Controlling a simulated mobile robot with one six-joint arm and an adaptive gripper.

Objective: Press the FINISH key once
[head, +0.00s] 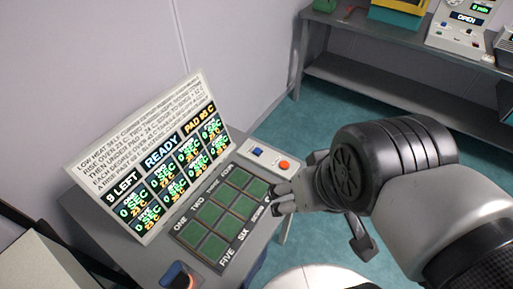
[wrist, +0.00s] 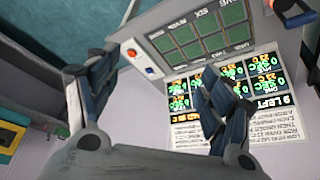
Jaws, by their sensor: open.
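No key with a legible FINISH label shows. A small grey box (head: 269,158) at the right end of the pad panel carries a blue key (head: 256,151) and a round orange-red key (head: 283,164). In the wrist view the blue key (wrist: 131,52) and orange-red key (wrist: 149,70) show between the fingers. My gripper (head: 322,226) is open and empty, right of the panel; one finger appears close to the panel's right edge. It also shows in the wrist view (wrist: 155,78), with fingers spread.
The panel of green pads (head: 210,222) lies on a grey bench. A tilted display (head: 150,160) behind it reads READY, "9 LEFT" and PAD 65 C. A dark shelf (head: 375,85) with instruments stands at the back right. The teal floor (head: 330,125) between is clear.

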